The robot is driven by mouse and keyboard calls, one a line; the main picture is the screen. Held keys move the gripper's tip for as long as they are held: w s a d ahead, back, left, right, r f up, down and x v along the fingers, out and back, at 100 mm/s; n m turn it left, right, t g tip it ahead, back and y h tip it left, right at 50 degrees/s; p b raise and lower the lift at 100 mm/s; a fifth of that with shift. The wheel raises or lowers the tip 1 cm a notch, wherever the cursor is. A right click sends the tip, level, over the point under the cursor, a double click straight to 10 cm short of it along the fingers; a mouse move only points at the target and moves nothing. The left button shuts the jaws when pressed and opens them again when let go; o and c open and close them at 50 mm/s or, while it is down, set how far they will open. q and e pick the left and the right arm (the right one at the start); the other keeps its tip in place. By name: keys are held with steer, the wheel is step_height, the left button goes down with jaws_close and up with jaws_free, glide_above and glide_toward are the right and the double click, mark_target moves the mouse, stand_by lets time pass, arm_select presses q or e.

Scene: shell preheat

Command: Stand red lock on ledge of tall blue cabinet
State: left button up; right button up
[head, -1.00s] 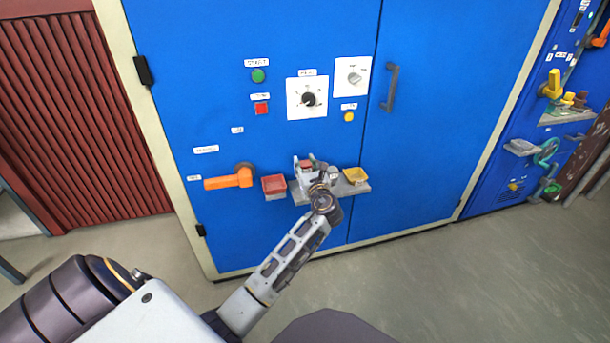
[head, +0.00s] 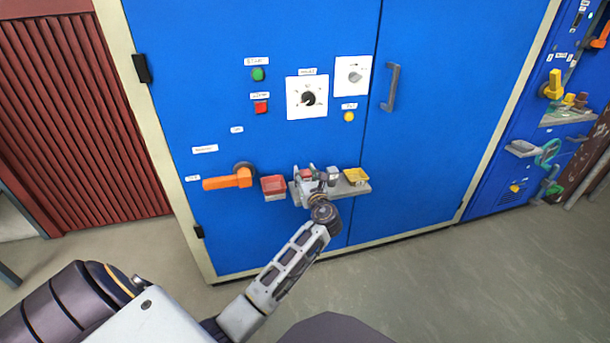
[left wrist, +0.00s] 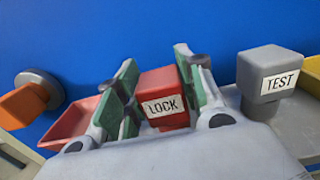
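The red lock (left wrist: 163,104), a small red block with a white LOCK label, sits upright between the green-padded fingers of my left gripper (left wrist: 160,88). The fingers appear shut on it. In the head view the red lock (head: 306,174) and my left gripper (head: 307,177) are at the left part of the grey ledge (head: 353,189) on the tall blue cabinet (head: 420,150). The gripper hides the lock's base, so I cannot tell whether it touches the ledge. My right gripper is not in view.
A grey TEST block (left wrist: 268,78) stands on the ledge right of the lock, with a yellow tray (head: 356,177) beyond it. A red tray (head: 274,188) and an orange handle (head: 228,180) are to the left. Buttons and dials are above.

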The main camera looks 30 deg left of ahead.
arm_select(q)
steer(key=o, duration=0.3)
steer(key=shift+o, duration=0.2)
steer(key=shift+r, duration=0.15)
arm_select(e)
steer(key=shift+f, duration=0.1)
arm_select(q)
steer(key=shift+s+d, duration=0.35)
steer(key=shift+d, duration=0.1)
steer(key=p+v, duration=0.3)
steer(key=v, duration=0.7)
steer(key=shift+s+d, duration=0.25)
steer(key=shift+s, duration=0.1)
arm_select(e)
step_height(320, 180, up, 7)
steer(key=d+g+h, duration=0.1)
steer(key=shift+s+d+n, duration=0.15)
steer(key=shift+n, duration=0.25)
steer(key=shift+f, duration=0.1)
